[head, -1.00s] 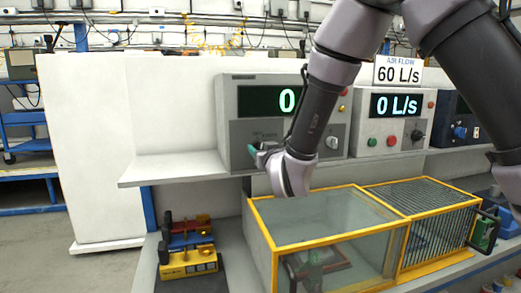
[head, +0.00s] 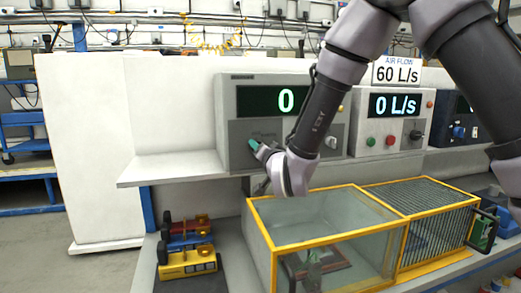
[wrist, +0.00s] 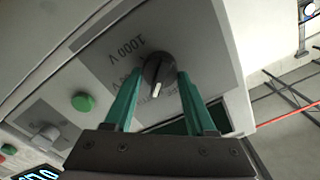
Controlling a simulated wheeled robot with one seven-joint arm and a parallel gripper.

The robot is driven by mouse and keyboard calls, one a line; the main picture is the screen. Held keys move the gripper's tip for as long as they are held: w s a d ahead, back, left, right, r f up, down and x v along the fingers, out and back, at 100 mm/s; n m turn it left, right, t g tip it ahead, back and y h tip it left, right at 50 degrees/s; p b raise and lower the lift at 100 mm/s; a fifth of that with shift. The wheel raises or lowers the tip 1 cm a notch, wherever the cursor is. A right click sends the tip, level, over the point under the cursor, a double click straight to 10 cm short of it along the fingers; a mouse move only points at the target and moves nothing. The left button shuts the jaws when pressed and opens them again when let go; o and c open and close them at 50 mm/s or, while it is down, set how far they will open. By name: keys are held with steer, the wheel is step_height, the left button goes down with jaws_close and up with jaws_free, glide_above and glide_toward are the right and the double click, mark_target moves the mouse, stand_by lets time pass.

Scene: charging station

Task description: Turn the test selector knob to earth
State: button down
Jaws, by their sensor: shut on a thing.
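The selector knob (wrist: 158,72) is round and dark with a pale pointer mark, on a grey panel marked "1000 V". Its pointer faces down toward my wrist in the wrist view. A second label beside it is partly hidden by a finger. My gripper (wrist: 159,78) has its two green fingers shut on the knob, one on each side. In the head view my gripper (head: 256,146) is at the lower left of the grey test unit (head: 228,112), whose display reads "0". The knob is hidden there by my gripper.
A pale knob (head: 332,142) sits on the same unit's right side. To the right is an air flow unit (head: 364,124) reading "0 L/s". Below the shelf stands a yellow-framed clear enclosure (head: 330,238). Colored devices (head: 188,262) lie at the lower left.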

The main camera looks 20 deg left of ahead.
steer(key=shift+f, duration=0.1)
stand_by(0.3)
steer(key=shift+c, duration=1.1)
jaws_free()
steer(key=shift+s, duration=0.1)
steer(key=v, duration=1)
steer(key=shift+s+d, duration=0.2)
steer(key=shift+d, duration=0.1)
